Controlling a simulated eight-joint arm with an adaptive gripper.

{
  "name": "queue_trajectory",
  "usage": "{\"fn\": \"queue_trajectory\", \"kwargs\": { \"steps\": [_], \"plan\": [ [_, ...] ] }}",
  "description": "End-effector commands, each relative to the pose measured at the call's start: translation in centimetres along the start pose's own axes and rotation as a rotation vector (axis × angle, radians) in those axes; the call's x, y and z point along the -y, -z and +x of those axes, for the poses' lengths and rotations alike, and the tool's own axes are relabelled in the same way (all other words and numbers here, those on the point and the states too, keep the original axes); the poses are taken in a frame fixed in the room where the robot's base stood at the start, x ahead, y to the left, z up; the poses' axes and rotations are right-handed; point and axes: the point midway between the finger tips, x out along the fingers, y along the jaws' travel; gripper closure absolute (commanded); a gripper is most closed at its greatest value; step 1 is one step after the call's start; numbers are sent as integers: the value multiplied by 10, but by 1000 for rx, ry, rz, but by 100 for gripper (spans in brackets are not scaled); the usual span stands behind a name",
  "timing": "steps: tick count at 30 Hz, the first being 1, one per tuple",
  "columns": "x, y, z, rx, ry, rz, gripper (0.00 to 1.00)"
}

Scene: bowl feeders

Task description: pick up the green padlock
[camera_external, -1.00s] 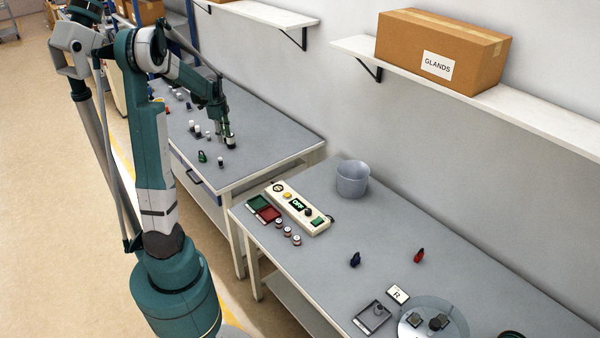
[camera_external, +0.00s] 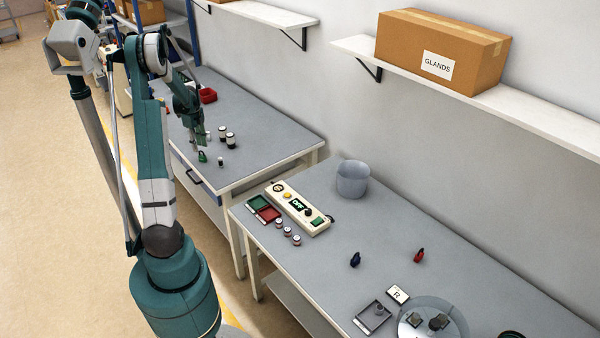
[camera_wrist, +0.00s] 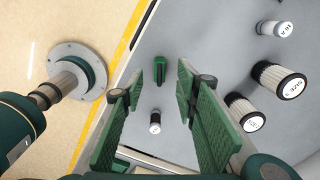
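The green padlock (camera_external: 202,157) is on the far grey table, near its left edge. In the wrist view the green padlock (camera_wrist: 159,58) shows ahead of my gripper, between the lines of the two fingers and apart from them. My gripper (camera_wrist: 172,72) is open and empty, with its green-padded fingers spread. In the external view my gripper (camera_external: 194,150) is above the table close to the padlock, and partly hides that area.
Several black-and-white cylinders (camera_wrist: 280,78) stand right of the padlock, and a small one (camera_wrist: 155,124) is close to it. A red bin (camera_external: 208,95) stands farther back. The nearer table holds a control box (camera_external: 297,208) and a grey bucket (camera_external: 353,179).

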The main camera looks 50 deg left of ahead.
Motion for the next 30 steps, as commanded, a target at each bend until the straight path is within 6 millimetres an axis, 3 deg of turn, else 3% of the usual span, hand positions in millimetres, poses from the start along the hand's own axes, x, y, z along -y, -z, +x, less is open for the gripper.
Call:
{"fn": "queue_trajectory", "kwargs": {
  "steps": [7, 17, 30],
  "plan": [
    [0, 0, 3, 0, 0, 0, 70],
    [0, 0, 25, 0, 0, -1, 70],
    [0, 1, 30, 0, 0, -1, 70]
  ]
}}
